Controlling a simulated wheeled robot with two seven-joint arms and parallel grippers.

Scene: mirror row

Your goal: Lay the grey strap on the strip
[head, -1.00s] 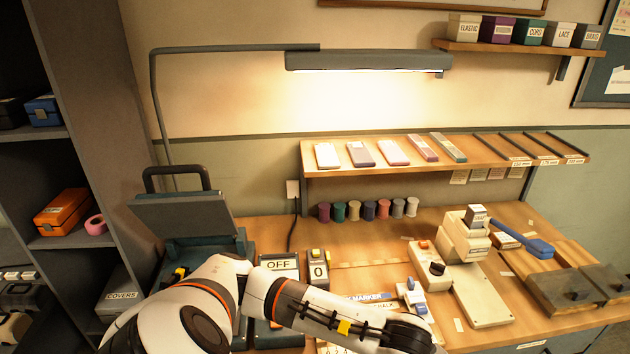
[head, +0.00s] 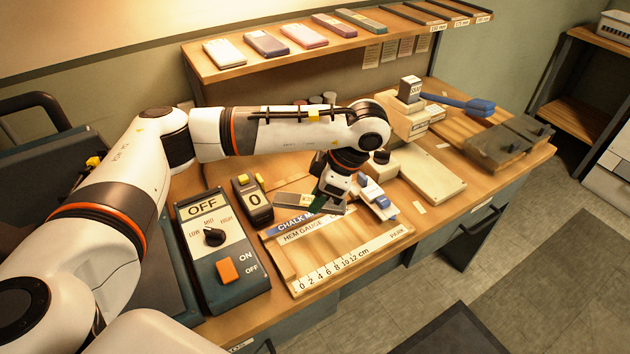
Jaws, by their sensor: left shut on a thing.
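My left gripper (head: 333,200) points down over the back of the wooden board at the middle of the bench. It is shut on a flat grey piece, which seems to be the grey strap (head: 292,200). The piece sticks out to the left of the fingers, low over the bench; I cannot tell whether it touches the surface. The fingers hide its middle. I cannot make out for certain which thing is the strip. My right gripper is not in view.
The wooden board (head: 330,262) carries a centimetre scale and label bars. A control box with a knob (head: 212,236) stands left, and a small counter (head: 254,197) beside it. A blue and white tool (head: 375,199) lies close right of the gripper. The shelf (head: 215,73) hangs behind.

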